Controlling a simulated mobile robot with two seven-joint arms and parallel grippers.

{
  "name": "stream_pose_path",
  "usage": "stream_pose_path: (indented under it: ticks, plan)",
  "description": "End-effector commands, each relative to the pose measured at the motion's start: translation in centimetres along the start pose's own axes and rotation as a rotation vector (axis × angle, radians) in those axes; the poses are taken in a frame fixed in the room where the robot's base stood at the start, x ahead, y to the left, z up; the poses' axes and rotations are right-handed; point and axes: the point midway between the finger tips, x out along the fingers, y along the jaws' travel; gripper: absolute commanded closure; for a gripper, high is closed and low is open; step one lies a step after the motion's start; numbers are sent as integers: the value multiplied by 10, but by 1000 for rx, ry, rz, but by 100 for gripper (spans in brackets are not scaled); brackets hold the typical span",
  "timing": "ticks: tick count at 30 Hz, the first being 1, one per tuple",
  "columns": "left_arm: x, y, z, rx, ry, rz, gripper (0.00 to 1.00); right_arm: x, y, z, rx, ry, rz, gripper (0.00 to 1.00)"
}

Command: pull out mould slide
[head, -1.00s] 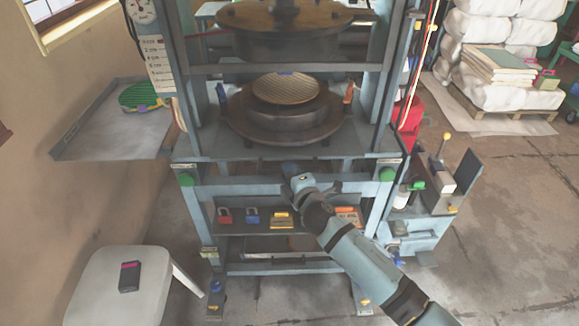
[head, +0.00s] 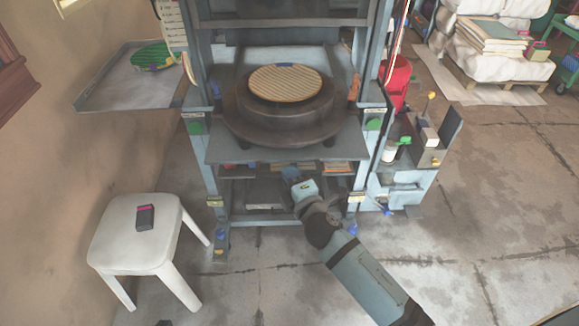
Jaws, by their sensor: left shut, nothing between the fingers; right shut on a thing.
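The mould slide (head: 228,148) is a grey plate that juts out of the press frame towards me. On it sits a dark round mould (head: 262,126) with a ribbed golden disc (head: 285,84) on top. My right gripper (head: 293,175) is just below the middle of the slide's front edge, at the end of the arm coming in from the lower right. It is shut on a bluish-grey slide handle (head: 290,170), mostly hidden by the gripper. My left gripper is not in view.
A shelf below the slide holds several small items, partly covered. A white stool (head: 120,235) with a dark box (head: 146,217) stands at left. A side tray (head: 108,103) carries a green item (head: 152,56). A side unit (head: 400,185) stands at right. The floor in front is mostly clear.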

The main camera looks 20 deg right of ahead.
Motion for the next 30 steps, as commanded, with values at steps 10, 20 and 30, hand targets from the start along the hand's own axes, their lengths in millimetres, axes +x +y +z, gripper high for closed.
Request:
stream_pose_path:
  ticks: [10, 20, 30]
  plan:
    - [0, 0, 0, 0, -1, 0, 100, -12, 0, -5, -1, 0, 0, 100]
    - [0, 0, 0, 0, -1, 0, 100, -11, 0, -4, -1, 0, 1, 83]
    - [0, 0, 0, 0, -2, 0, 100, -13, 0, -5, 0, 0, 1, 74]
